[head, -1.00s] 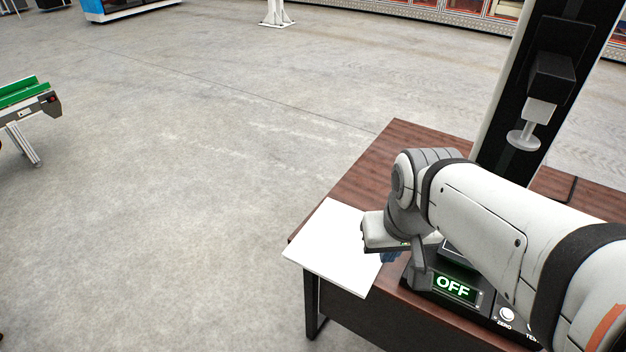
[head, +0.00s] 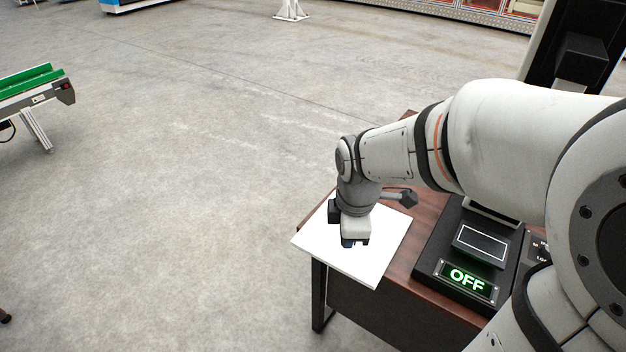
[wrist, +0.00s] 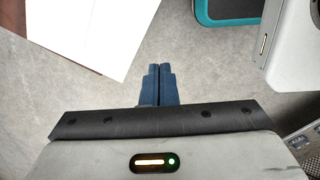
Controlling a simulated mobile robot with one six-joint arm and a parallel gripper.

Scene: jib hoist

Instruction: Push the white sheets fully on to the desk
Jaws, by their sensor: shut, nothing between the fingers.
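The white sheets (head: 385,250) lie at the near-left corner of the brown desk (head: 428,205), with part sticking out past its near edge. They fill the upper left of the wrist view (wrist: 105,35), where one corner shows over grey floor. My gripper (head: 348,243) points down and looks in front of the sheets in the head view. In the wrist view its blue fingers (wrist: 159,85) are together and empty. They appear over floor, to the right of the sheets' corner and apart from it. Their height against the sheets is hard to judge.
A black device with a lit OFF display (head: 468,280) stands on the desk right of the sheets. A dark column (head: 580,50) rises behind it. A green conveyor (head: 30,85) is far left. The floor left of the desk is clear.

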